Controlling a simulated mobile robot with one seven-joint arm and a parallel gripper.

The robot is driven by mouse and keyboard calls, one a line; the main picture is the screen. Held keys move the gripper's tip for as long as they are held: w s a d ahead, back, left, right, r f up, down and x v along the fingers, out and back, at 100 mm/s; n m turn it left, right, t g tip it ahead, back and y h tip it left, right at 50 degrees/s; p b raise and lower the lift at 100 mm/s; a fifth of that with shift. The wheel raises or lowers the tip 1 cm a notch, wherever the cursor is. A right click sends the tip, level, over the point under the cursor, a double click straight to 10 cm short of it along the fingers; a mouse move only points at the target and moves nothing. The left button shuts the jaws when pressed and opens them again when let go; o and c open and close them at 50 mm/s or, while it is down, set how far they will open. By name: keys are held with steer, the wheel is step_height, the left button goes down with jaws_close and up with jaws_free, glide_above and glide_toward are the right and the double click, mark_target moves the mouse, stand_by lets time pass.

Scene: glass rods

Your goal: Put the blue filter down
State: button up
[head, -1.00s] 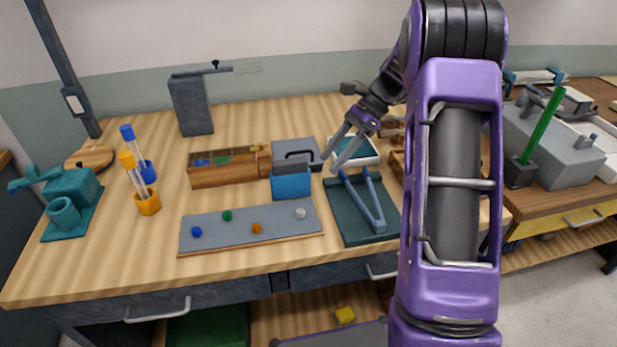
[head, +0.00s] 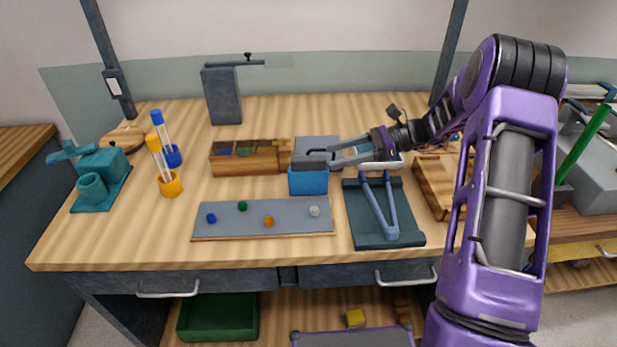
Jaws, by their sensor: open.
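My gripper (head: 332,156) is open, its two fingers pointing left. The fingertips are at a grey handle-like piece (head: 312,160) above a blue block (head: 308,182) near the middle of the table; I cannot tell whether they touch it. A wooden slotted box (head: 250,164) stands just left of the blue block and holds several small coloured pieces, a blue one (head: 225,151) among them. I cannot tell for certain which blue thing is the blue filter. Nothing is clearly held between the fingers.
A grey board (head: 290,222) with blue, green, orange and white knobs lies in front. A dark green tray (head: 408,238) holding blue-grey tongs lies to its right. Orange (head: 170,185) and blue (head: 173,155) holders with tubes stand left.

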mark_target(308, 162)
steer(key=x, duration=0.8)
steer(key=shift+w+d, duration=0.1)
steer(key=shift+w, duration=0.1)
jaws_close()
